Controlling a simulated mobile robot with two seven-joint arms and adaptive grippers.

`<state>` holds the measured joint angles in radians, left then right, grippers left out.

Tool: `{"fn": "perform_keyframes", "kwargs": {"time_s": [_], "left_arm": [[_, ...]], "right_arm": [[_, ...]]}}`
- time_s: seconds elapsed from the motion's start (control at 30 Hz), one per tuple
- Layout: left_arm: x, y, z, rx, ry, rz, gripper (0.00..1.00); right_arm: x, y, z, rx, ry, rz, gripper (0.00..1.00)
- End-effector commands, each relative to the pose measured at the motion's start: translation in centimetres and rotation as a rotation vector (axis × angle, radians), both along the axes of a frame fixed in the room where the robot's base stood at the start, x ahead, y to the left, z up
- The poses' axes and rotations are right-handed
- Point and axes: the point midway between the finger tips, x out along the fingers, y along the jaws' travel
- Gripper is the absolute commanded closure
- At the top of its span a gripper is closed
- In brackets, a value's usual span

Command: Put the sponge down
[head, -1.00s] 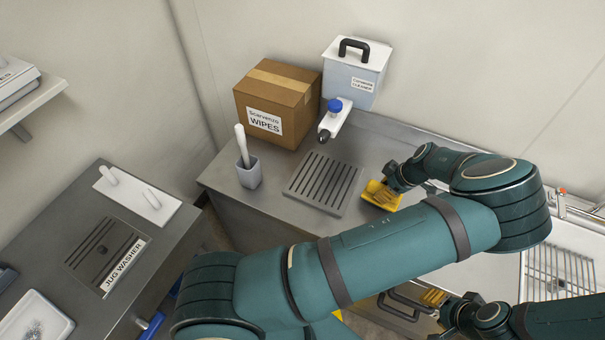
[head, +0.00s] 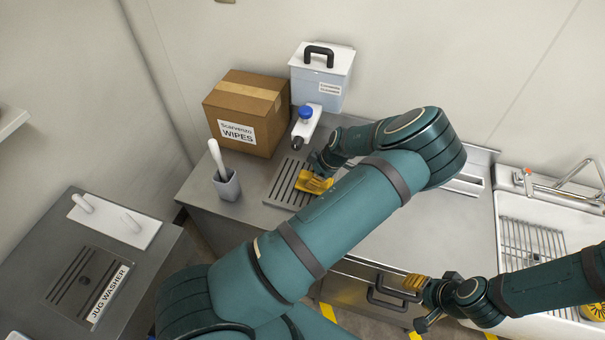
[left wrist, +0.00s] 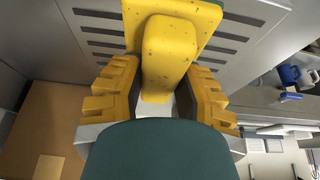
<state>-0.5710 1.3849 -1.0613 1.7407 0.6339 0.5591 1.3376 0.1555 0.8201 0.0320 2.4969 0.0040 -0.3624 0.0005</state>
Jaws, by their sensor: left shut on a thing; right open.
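The yellow sponge (head: 315,184), with a raised grip, is over the slotted grey drain plate (head: 274,197) on the steel counter. In the left wrist view, the sponge (left wrist: 168,52) sits between the yellow notched pads of my left gripper (left wrist: 160,95), which is shut on its grip. The plate's dark slots show beyond it. I cannot tell whether the sponge touches the plate. In the head view, my left gripper (head: 314,172) is partly hidden by its own hand. My right gripper (head: 420,300) is open and empty in front of the counter's drawers.
A wipes carton (head: 250,110), a lidded white container (head: 322,78) and a blue-capped bottle (head: 306,123) stand behind the plate. A grey cup with a white-handled tool (head: 227,185) is left of it. A sink (head: 535,240) is at right, the jug washer counter (head: 130,255) at left.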

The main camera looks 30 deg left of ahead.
Motion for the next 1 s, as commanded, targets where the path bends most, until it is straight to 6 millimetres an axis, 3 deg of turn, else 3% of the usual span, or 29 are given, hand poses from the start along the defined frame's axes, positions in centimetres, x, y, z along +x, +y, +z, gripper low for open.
{"fn": "perform_keyframes", "kwargs": {"time_s": [0.37,0.8,0.83,0.87,0.9,1.0], "left_arm": [[-1.1,4.1,0.0,-0.001,0.000,0.004,0.95],[-0.9,3.9,-1.1,-0.001,-0.001,0.000,0.95],[-0.9,3.9,-1.0,-0.001,-0.001,0.000,0.57],[-0.9,3.9,-1.0,-0.001,-0.001,0.000,0.47],[-0.9,3.9,-0.9,-0.001,-0.001,0.000,0.41],[-0.9,3.9,-0.9,-0.001,-0.001,0.000,0.41]], "right_arm": [[0.0,0.0,0.5,0.001,0.000,0.000,0.53],[0.0,0.0,0.3,0.001,0.000,0.000,0.53],[0.0,0.0,0.3,0.001,0.000,0.000,0.53],[0.0,0.0,0.4,0.001,0.000,0.000,0.53],[0.0,0.0,0.4,0.001,0.000,0.000,0.53],[0.0,0.0,0.4,0.001,0.000,0.000,0.53]]}}
